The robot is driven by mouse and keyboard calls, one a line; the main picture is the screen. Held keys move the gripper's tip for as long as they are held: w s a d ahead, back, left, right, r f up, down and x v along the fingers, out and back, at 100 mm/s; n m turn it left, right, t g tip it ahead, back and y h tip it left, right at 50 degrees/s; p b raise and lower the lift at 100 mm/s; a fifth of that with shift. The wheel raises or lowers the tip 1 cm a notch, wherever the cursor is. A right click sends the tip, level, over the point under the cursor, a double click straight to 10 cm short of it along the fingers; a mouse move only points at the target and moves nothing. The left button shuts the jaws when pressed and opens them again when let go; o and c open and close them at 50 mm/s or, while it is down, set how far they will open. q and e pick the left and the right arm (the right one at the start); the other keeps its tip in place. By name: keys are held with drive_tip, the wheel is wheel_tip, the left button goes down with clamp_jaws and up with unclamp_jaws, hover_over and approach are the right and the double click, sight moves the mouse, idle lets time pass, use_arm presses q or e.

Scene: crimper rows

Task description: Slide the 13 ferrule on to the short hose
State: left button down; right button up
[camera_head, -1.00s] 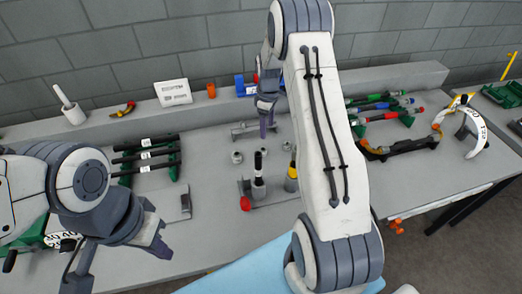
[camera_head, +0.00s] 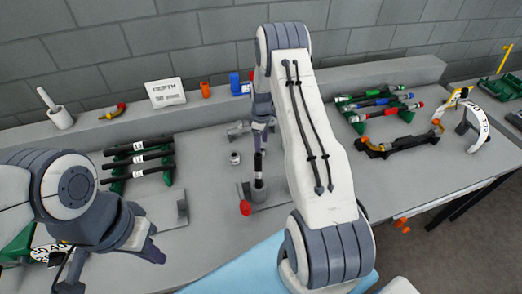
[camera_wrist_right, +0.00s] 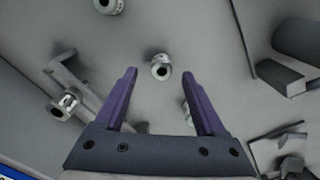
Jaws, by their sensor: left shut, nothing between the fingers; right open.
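My right gripper (camera_head: 262,128) points down over the table behind the upright black piece. In the right wrist view its two purple fingers (camera_wrist_right: 161,74) are open, and a small grey ferrule (camera_wrist_right: 161,68) shows between their tips, with space on both sides. Other ferrules show at the top (camera_wrist_right: 108,5), at the left on a holder (camera_wrist_right: 64,105), and partly behind the right finger (camera_wrist_right: 187,114). I cannot read which is 13. Black hoses (camera_head: 138,160) with white labels lie on a green rack; I cannot tell which is short. My left gripper (camera_head: 152,252) is shut and empty.
An upright black piece (camera_head: 258,163) stands in a grey base with a red knob (camera_head: 245,208) beside it. A white sign (camera_head: 166,92), an orange cup (camera_head: 205,89) and a blue item (camera_head: 234,82) stand on the back ledge. Coloured tools (camera_head: 385,105) lie at the right.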

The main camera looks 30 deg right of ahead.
drive_tip(key=shift+a+f+p, duration=0.1)
drive_tip(key=shift+f+p, duration=0.4)
drive_tip(key=shift+f, duration=1.35)
clamp_jaws()
drive_tip(key=shift+r, duration=0.1)
